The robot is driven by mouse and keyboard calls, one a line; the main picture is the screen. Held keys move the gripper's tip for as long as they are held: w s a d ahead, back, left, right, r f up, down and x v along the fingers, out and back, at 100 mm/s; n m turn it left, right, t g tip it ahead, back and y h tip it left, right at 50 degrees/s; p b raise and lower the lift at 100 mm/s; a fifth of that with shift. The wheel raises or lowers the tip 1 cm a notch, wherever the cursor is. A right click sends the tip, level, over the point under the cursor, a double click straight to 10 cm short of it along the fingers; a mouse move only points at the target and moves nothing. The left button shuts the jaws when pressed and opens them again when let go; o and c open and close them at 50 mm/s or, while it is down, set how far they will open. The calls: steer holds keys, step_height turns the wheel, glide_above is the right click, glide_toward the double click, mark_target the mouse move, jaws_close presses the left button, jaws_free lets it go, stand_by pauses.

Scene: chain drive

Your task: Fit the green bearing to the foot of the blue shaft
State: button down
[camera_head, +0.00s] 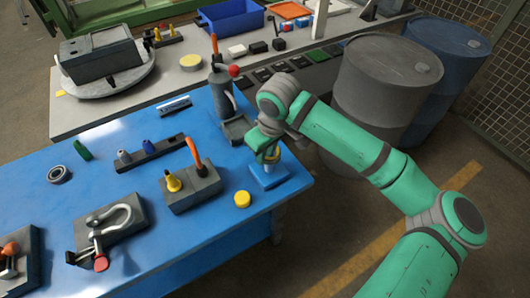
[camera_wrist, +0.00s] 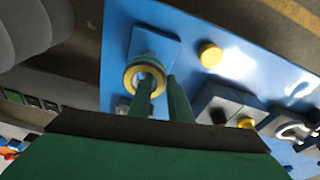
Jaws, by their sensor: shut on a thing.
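A green curved piece (camera_head: 83,150), which may be the green bearing, stands at the back left of the blue table in the head view. My gripper (camera_head: 268,152) is over the table's right end, above a blue square plate (camera_head: 268,178). In the wrist view, my gripper's fingers (camera_wrist: 161,78) are at a yellow ring (camera_wrist: 130,80) with a grey inside; one fingertip overlaps its opening. A blue upright part shows behind the ring over the plate (camera_wrist: 168,48); I cannot tell whether the ring is around it. I cannot clearly make out the blue shaft.
A yellow disc (camera_head: 242,199) lies left of the plate. A grey block (camera_head: 190,190) with yellow and orange-handled items stands further left. A dark rack (camera_head: 150,155) and a dark ring (camera_head: 59,174) lie beyond. A grey drum (camera_head: 385,90) stands behind my arm.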

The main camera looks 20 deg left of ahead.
steer(key=shift+f, duration=0.5)
steer(key=c, duration=1.6)
jaws_free()
steer(key=shift+o, duration=0.2)
steer(key=shift+f, duration=0.1)
step_height(320, 180, up, 11)
steer(key=s+d, duration=0.1)
steer(key=shift+s+d, duration=0.15)
steer(key=shift+d, duration=0.2)
steer(key=shift+f, duration=0.15)
